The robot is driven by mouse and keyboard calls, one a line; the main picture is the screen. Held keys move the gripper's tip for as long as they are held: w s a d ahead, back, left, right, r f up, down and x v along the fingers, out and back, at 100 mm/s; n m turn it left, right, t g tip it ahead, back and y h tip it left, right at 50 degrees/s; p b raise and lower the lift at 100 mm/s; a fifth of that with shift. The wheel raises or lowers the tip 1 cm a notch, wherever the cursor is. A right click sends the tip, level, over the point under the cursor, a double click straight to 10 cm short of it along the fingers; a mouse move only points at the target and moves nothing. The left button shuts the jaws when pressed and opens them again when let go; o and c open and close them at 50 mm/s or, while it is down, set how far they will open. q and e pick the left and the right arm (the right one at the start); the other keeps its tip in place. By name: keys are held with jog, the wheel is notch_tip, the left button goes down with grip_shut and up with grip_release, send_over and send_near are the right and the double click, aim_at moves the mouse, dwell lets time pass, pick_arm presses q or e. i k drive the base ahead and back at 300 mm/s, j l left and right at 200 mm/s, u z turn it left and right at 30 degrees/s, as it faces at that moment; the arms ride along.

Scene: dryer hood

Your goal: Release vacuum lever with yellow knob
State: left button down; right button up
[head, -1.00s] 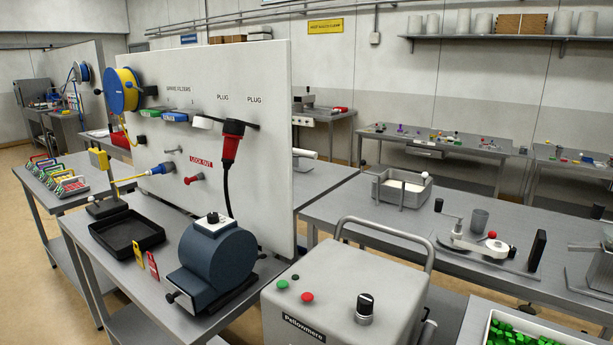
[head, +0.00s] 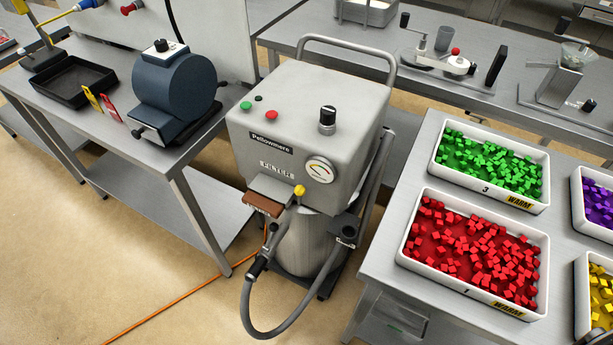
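The grey dryer unit labelled Pellowmere (head: 300,125) stands on the floor in the middle of the head view. A yellow knob (head: 299,190) sits low on its front, just right of a brown and grey filter drawer (head: 265,197). The lever under the knob is too small to make out clearly. A round gauge (head: 320,170) is above right of the knob. A metal canister (head: 308,243) and a grey hose (head: 250,310) are below. Neither of my grippers shows in the head view.
A bench at left holds a blue drum machine (head: 180,90) and a black tray (head: 72,80). A right table carries white trays of green (head: 490,165) and red cubes (head: 475,250). An orange cable (head: 165,310) crosses the floor. Floor before the dryer is mostly clear.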

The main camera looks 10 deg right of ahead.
aim_at(300, 190)
jog(key=z, duration=0.4)
jog(key=j+z, duration=0.4)
jog(key=j, duration=0.3)
jog(key=j+z, duration=0.4)
jog(key=j, duration=0.3)
jog(key=k+j, duration=0.1)
jog(key=j, duration=0.3)
jog(key=k+j, duration=0.1)
jog(key=j, duration=0.3)
jog(key=k+j, duration=0.1)
jog(key=j, duration=0.35)
jog(key=i+z, duration=0.05)
